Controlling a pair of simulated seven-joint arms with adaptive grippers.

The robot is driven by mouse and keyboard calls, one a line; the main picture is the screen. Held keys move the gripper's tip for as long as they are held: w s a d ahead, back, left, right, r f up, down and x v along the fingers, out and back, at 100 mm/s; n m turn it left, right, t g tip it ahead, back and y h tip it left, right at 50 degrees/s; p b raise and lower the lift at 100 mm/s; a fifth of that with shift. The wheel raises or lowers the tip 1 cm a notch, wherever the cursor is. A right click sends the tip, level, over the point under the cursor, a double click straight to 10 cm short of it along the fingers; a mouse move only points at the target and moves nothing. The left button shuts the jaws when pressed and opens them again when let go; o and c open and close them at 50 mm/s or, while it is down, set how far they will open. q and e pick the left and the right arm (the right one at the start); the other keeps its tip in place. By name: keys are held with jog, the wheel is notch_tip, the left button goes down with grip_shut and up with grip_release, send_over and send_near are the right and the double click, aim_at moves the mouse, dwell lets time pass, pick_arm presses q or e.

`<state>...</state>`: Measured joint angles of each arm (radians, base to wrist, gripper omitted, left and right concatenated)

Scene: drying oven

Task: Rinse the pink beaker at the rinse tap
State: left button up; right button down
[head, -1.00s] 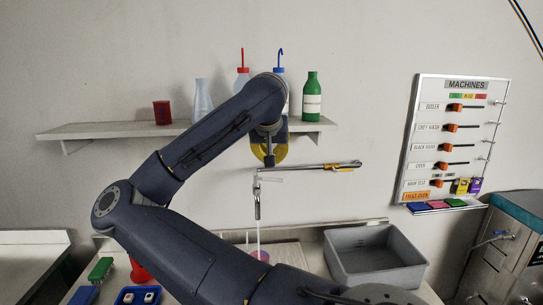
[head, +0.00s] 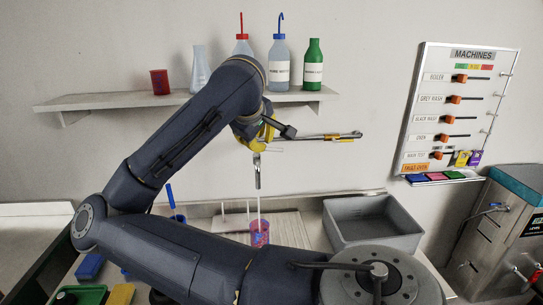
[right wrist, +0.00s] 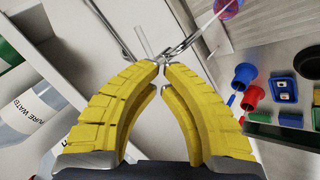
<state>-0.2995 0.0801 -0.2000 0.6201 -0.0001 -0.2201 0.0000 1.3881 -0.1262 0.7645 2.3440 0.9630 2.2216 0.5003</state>
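The pink beaker (head: 260,236) stands upright under the rinse tap (head: 257,172), partly behind my right arm. A thin stream falls from the spout to the beaker. In the right wrist view, part of the beaker (right wrist: 230,6) shows at the top edge, beside the stream. My right gripper (head: 258,136) is just above the tap. In the right wrist view, its yellow fingertips (right wrist: 162,66) are together close to the chrome tap parts (right wrist: 186,44) and a pale lever (right wrist: 142,42). I cannot tell whether they touch the tap. My left gripper is not in view.
A wall shelf (head: 140,103) with bottles, a flask and a red beaker (head: 160,82) is behind my arm. A grey basin (head: 372,218) is right of the tap. A MACHINES board (head: 459,110) hangs at right.

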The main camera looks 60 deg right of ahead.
aim_at(269, 149)
jog(key=s+a+n, duration=0.3)
jog(key=n, duration=2)
jog(key=w+d+r+x, duration=0.1)
jog(key=x, duration=1.2)
jog(key=shift+d+r+n, duration=0.3)
jog(key=shift+r, duration=0.1)
